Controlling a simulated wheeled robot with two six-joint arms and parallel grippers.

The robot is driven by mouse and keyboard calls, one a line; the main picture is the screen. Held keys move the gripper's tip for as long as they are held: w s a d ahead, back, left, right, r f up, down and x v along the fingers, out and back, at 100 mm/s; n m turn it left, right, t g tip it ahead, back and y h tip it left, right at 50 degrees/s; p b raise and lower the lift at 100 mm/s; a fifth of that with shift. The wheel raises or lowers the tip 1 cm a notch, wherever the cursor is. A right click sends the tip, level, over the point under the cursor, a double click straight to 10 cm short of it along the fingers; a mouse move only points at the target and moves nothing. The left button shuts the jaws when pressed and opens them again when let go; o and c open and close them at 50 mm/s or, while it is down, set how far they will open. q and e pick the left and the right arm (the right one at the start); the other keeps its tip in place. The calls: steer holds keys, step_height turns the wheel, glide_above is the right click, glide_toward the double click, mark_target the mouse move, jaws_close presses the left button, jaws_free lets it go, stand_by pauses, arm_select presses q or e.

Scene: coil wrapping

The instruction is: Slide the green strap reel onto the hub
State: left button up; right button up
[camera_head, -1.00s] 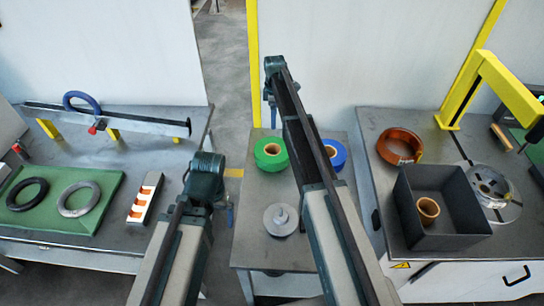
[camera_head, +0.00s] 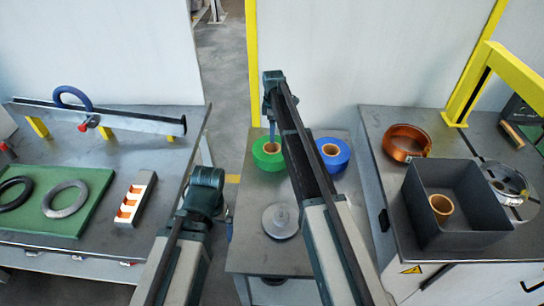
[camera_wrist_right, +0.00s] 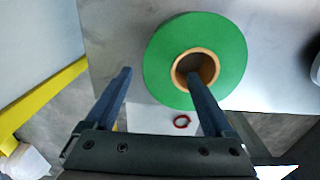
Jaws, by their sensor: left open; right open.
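The green strap reel (camera_head: 262,160) lies flat on the small middle table, its tan core facing up. It also shows in the right wrist view (camera_wrist_right: 225,50). My right gripper (camera_wrist_right: 159,73) is open above it. One finger overlaps the core opening and the other is outside the reel's left edge; contact cannot be told. In the head view my right gripper (camera_head: 271,128) is above the reel, partly hidden by my arm. The likely hub, a grey disc with a central post (camera_head: 281,218), stands nearer on the same table. My left gripper (camera_head: 229,222) is left of this table, mostly hidden.
A blue reel (camera_head: 333,153) lies right of the green one, partly behind my right arm. A dark open bin (camera_head: 470,243) with a tan ring and a copper coil (camera_head: 406,142) occupy the right bench. The left bench holds a green mat (camera_head: 92,215) with rings.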

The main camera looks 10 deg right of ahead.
step_height(320, 180, down, 4)
steer(key=b, duration=0.2)
steer(key=shift+r+b, duration=0.2)
steer(key=shift+b, duration=0.1)
steer(key=shift+r, duration=0.1)
jaws_close()
